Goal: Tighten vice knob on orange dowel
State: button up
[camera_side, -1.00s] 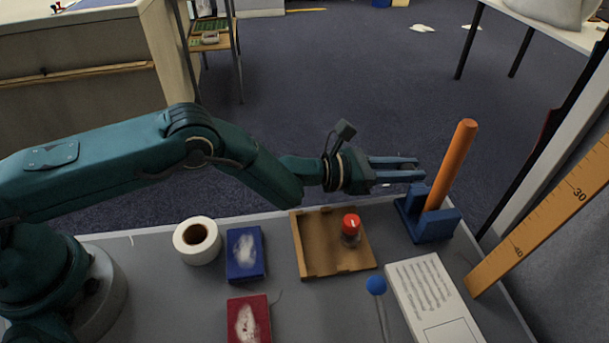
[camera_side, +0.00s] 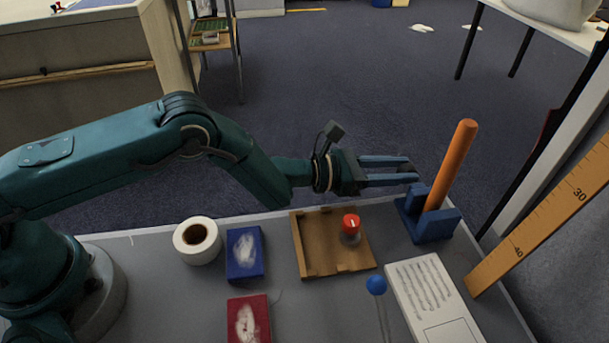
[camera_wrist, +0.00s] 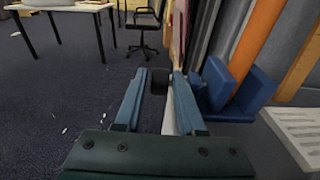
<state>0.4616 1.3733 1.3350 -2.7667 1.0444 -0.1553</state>
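The blue vice (camera_side: 436,229) stands at the far right of the table, with the orange dowel (camera_side: 452,165) leaning upright in it. In the wrist view the vice (camera_wrist: 240,100) and the dowel (camera_wrist: 258,38) are at the right. A dark round knob (camera_wrist: 158,80) shows between my fingertips in the wrist view, with a gap on the left finger's side. I cannot tell its exact depth, and it is hidden in the side view. My gripper (camera_side: 413,170) is open, its fingers pointing right, just left of the vice.
A wooden tray (camera_side: 311,262) with a red-topped jar (camera_side: 351,230) lies left of the vice. A white printed box (camera_side: 430,297), a blue-headed stick (camera_side: 376,286), a tape roll (camera_side: 197,241), a blue box (camera_side: 245,254) and a red box (camera_side: 248,322) are nearby. A ruler (camera_side: 540,225) leans at the right.

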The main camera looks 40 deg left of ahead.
jog(key=shift+v, duration=1.75)
notch_tip(320, 180, up, 7)
jog(key=g+y, duration=0.2)
send_over(403, 168)
jog(key=s+a, duration=0.3)
jog(key=f, duration=0.5)
jog(key=shift+w+d+f, duration=0.2)
jog(key=shift+w+f, duration=0.05)
jog(key=shift+x, duration=2.55)
jog(key=shift+f, duration=0.1)
grip_shut()
